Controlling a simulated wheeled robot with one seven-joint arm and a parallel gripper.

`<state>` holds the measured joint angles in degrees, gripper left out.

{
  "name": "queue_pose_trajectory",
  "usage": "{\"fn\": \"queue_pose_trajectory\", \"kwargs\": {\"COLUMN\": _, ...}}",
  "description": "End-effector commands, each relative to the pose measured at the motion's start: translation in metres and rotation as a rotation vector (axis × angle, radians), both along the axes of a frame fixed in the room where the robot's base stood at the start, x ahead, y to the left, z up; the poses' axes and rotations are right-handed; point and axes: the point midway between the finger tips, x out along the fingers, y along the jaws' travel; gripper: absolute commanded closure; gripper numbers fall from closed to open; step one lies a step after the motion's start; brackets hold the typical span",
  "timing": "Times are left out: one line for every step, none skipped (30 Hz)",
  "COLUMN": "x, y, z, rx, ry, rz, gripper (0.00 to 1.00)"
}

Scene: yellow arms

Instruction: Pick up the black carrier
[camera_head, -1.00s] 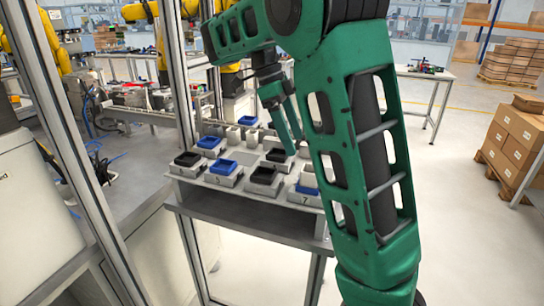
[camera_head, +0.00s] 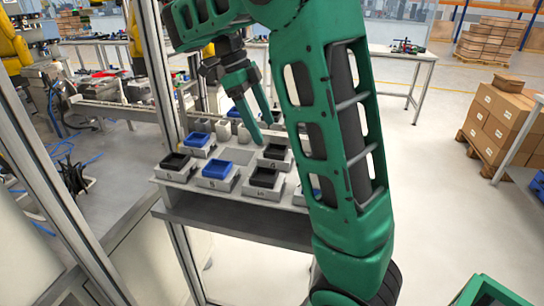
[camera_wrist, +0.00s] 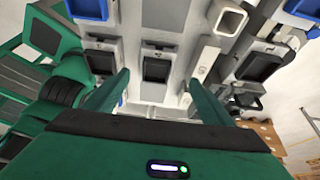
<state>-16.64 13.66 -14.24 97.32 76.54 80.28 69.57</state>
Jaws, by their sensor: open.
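Several black carriers sit on grey numbered blocks on the table. In the head view, one is at the front left (camera_head: 175,161), one at the front centre (camera_head: 264,177) and one behind that (camera_head: 276,152). My gripper (camera_head: 262,132) points down over the table, near the rear black carrier, open and empty. In the wrist view, my gripper (camera_wrist: 160,78) has a finger at each side of the picture's middle, with a black carrier (camera_wrist: 156,68) showing between and beyond them. Which head-view carrier this is, I cannot tell.
Blue carriers (camera_head: 216,169) stand among the black ones, with one farther back (camera_head: 197,139). White cups (camera_head: 223,130) stand at the table's rear. A metal frame post (camera_head: 165,70) rises at the table's left. Stacked boxes (camera_head: 505,115) stand at the right, with open floor between.

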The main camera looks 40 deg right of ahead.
Motion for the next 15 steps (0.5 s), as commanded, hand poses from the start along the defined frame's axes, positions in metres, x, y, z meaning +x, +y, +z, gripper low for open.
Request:
{"fn": "queue_pose_trajectory", "kwargs": {"x": -0.002, "y": -0.002, "z": -0.002, "rx": 0.001, "ry": -0.002, "rz": -0.003, "gripper": 0.23}}
{"fn": "queue_pose_trajectory", "kwargs": {"x": -0.002, "y": -0.002, "z": -0.003, "rx": 0.001, "ry": -0.003, "rz": -0.002, "gripper": 0.23}}
{"fn": "queue_pose_trajectory", "kwargs": {"x": -0.003, "y": -0.002, "z": -0.004, "rx": 0.000, "ry": -0.004, "rz": -0.003, "gripper": 0.23}}
{"fn": "queue_pose_trajectory", "kwargs": {"x": -0.003, "y": -0.002, "z": -0.006, "rx": -0.001, "ry": -0.006, "rz": 0.000, "gripper": 0.23}}
{"fn": "queue_pose_trajectory", "kwargs": {"x": -0.003, "y": -0.002, "z": -0.006, "rx": -0.001, "ry": -0.009, "rz": -0.002, "gripper": 0.23}}
{"fn": "queue_pose_trajectory", "kwargs": {"x": -0.005, "y": -0.003, "z": -0.009, "rx": -0.002, "ry": -0.008, "rz": 0.000, "gripper": 0.23}}
{"fn": "queue_pose_trajectory", "kwargs": {"x": -0.006, "y": -0.005, "z": -0.012, "rx": -0.002, "ry": -0.006, "rz": -0.002, "gripper": 0.23}}
{"fn": "queue_pose_trajectory", "kwargs": {"x": -0.007, "y": -0.006, "z": -0.015, "rx": -0.002, "ry": -0.006, "rz": -0.002, "gripper": 0.23}}
{"fn": "queue_pose_trajectory", "kwargs": {"x": -0.008, "y": -0.007, "z": -0.018, "rx": -0.003, "ry": -0.005, "rz": -0.002, "gripper": 0.23}}
{"fn": "queue_pose_trajectory", "kwargs": {"x": -0.009, "y": -0.008, "z": -0.021, "rx": -0.004, "ry": -0.005, "rz": -0.002, "gripper": 0.23}}
{"fn": "queue_pose_trajectory", "kwargs": {"x": -0.010, "y": -0.009, "z": -0.023, "rx": -0.004, "ry": -0.005, "rz": -0.002, "gripper": 0.23}}
{"fn": "queue_pose_trajectory", "kwargs": {"x": -0.011, "y": -0.009, "z": -0.026, "rx": -0.003, "ry": -0.006, "rz": -0.002, "gripper": 0.23}}
{"fn": "queue_pose_trajectory", "kwargs": {"x": -0.011, "y": -0.009, "z": -0.027, "rx": -0.002, "ry": -0.007, "rz": -0.002, "gripper": 0.23}}
{"fn": "queue_pose_trajectory", "kwargs": {"x": -0.012, "y": -0.009, "z": -0.028, "rx": -0.002, "ry": -0.007, "rz": -0.002, "gripper": 0.23}}
{"fn": "queue_pose_trajectory", "kwargs": {"x": -0.012, "y": -0.009, "z": -0.030, "rx": -0.002, "ry": -0.008, "rz": -0.002, "gripper": 0.23}}
